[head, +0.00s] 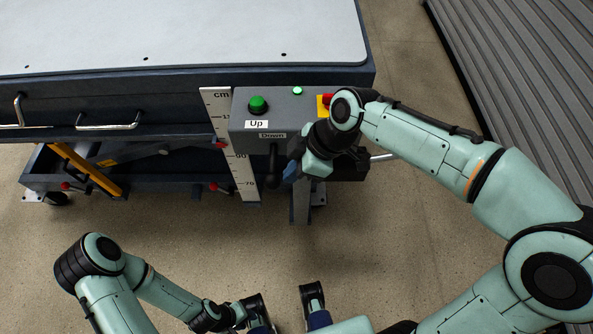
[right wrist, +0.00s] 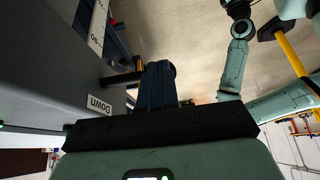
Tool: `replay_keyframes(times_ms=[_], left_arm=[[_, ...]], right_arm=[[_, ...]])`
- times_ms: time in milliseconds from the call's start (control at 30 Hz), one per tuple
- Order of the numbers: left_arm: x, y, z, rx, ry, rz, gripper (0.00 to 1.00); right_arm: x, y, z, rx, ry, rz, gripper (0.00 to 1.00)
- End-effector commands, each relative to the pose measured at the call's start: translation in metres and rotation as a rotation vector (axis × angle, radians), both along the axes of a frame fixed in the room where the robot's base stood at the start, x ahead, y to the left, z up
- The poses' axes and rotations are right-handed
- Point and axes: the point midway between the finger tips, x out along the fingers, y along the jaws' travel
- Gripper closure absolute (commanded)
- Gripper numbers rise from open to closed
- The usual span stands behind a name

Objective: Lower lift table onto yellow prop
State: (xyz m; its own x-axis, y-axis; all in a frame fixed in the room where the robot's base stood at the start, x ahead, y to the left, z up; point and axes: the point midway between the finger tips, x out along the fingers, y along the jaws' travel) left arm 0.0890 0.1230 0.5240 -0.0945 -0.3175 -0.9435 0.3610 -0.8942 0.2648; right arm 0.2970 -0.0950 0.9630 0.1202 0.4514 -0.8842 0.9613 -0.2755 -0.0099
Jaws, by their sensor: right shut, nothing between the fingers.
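The lift table (head: 190,50) stands raised, with a cm scale (head: 243,170) at its front. A slanted yellow prop (head: 85,168) is under its left part; a gap to the table cannot be judged. The grey control box (head: 240,125) has a green Up button (head: 258,104) and, by the Down label (head: 272,135), a black control (head: 272,178). My right gripper (head: 291,172) is shut and empty beside that control; in the right wrist view its blue fingers (right wrist: 158,85) overlap it, contact unclear. My left gripper (head: 284,300) is low at the bottom edge, fingers apart, partly cut off.
A red stop button (head: 327,99) on yellow is partly behind my right arm. A grey ribbed wall (head: 510,70) is at right. The floor (head: 180,225) in front is clear.

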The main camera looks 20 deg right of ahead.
Motion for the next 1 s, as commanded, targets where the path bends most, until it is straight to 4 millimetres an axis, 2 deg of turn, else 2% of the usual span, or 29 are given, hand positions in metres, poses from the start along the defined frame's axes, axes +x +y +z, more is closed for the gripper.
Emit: replay_keyframes(times_ms=[33, 200, 400, 600, 1000], left_arm=[[0.000, 0.000, 0.002, 0.001, 0.002, 0.000, 0.65], [-0.001, 0.001, 0.005, 0.001, 0.007, 0.000, 0.65], [-0.002, 0.001, 0.008, 0.000, 0.012, -0.001, 0.65], [-0.003, 0.001, 0.008, -0.001, 0.014, -0.001, 0.65], [-0.003, 0.001, 0.008, -0.001, 0.014, -0.001, 0.65]], right_arm=[[-0.001, -0.008, 0.016, 0.001, -0.010, -0.005, 1.00], [-0.009, -0.025, 0.051, 0.002, -0.010, -0.006, 1.00], [-0.014, -0.038, 0.078, 0.003, -0.009, -0.005, 1.00], [-0.017, -0.043, 0.087, 0.002, -0.008, -0.004, 1.00], [-0.017, -0.043, 0.086, 0.002, -0.008, -0.004, 1.00]])
